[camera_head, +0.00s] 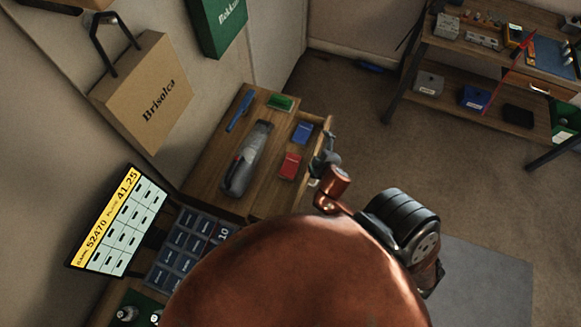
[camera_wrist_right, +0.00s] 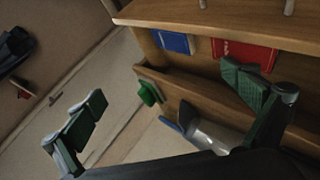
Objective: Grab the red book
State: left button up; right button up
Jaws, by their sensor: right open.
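The red book (camera_head: 290,166) lies in an open wooden drawer (camera_head: 322,128), closer to me than a blue book (camera_head: 303,132). In the right wrist view the red book (camera_wrist_right: 245,53) is at the upper right, partly behind one finger, with the blue book (camera_wrist_right: 173,41) to its left. My right gripper (camera_head: 326,158) is at the drawer's outer edge, right of the red book. In the right wrist view my right gripper (camera_wrist_right: 165,88) has its fingers wide apart with nothing between them. My left gripper is not in view.
A grey handheld vacuum (camera_head: 246,160), a blue item (camera_head: 239,110) and a green brush-like item (camera_head: 280,102) lie on the wooden cabinet top beside the drawer. A shelf (camera_head: 450,80) with several items stands at the upper right. The carpet between is mostly clear.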

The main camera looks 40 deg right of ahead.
jog(key=w+a+r+n+t+y, duration=0.45)
jog(key=w+r+n+t, duration=0.25)
jog(key=w+r+n, duration=0.45)
jog(key=w+a+f+n+g+y, duration=0.15)
jog(key=a+f+n+y, duration=0.4)
jog(key=n, duration=0.65)
jog(key=n+g+h, duration=0.1)
jog(key=n+g, duration=0.8)
jog(key=n, duration=0.3)
send_near(292, 166)
jog(key=w+a+f, duration=0.1)
jog(key=shift+w+f+h, duration=0.2)
jog(key=shift+f+h, duration=0.1)
jog(key=shift+f, duration=0.05)
jog(key=b+x, duration=0.1)
jog(key=x, duration=0.6)
jog(key=shift+f+b, duration=0.15)
jog(key=shift+b, duration=0.15)
jog(key=shift+s, duration=0.1)
jog(key=shift+c, duration=0.7)
